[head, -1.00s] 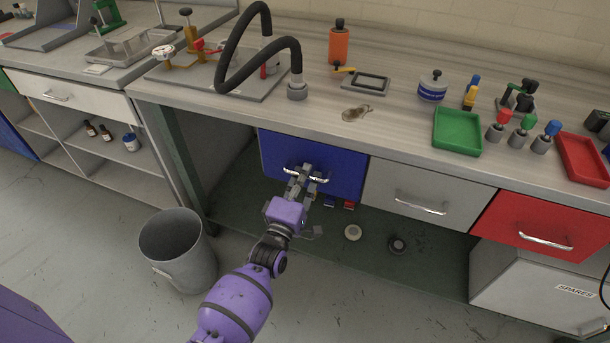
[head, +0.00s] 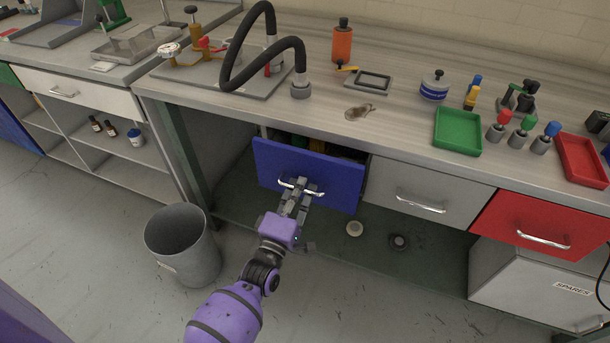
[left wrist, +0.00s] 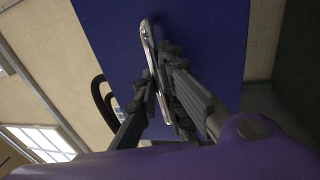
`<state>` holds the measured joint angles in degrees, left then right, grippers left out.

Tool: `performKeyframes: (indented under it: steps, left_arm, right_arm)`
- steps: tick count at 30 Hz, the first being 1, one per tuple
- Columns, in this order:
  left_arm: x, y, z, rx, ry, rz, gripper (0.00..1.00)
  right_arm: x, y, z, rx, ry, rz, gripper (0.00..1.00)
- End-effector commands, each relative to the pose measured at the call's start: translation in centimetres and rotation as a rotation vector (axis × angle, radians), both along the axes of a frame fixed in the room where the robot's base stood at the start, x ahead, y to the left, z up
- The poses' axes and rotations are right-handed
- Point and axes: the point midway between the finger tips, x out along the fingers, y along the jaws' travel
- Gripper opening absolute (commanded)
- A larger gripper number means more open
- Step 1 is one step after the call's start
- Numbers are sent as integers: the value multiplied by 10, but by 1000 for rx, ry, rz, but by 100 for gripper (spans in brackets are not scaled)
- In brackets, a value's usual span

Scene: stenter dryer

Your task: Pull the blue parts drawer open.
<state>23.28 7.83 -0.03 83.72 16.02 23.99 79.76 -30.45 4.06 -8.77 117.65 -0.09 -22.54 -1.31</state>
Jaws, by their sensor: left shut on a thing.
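The blue parts drawer (head: 330,182) is under the bench and stands partly pulled out. A dark gap with some contents shows above its front. Its silver handle (head: 287,184) runs across the front. My left gripper (head: 300,188) is shut on this handle, with its arm coming up from below. In the left wrist view the fingers (left wrist: 158,75) close around the silver handle (left wrist: 149,50) against the blue front (left wrist: 205,40). My right gripper is not in view.
A grey drawer (head: 440,187) and a red drawer (head: 510,218) are to the right, both shut. A grey bin (head: 185,250) stands on the floor at the left. Two round items, one pale (head: 354,229) and one dark (head: 399,241), lie on the low shelf.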

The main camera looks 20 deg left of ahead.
Motion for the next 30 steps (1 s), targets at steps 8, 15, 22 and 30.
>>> performKeyframes:
  steps: [8, 15, 22, 30]
  left_arm:
    - [-55, 2, 1, 0, 3, -1, 0]
    - [-101, 4, 0, 1, 3, -1, 0]
    - [-144, 5, 0, -1, 2, 0, 0]
    - [-189, 6, 0, 0, 2, -1, 0]
  right_arm:
    - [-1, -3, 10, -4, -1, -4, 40]
    - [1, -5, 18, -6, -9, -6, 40]
    - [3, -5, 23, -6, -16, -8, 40]
    - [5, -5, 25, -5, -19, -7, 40]
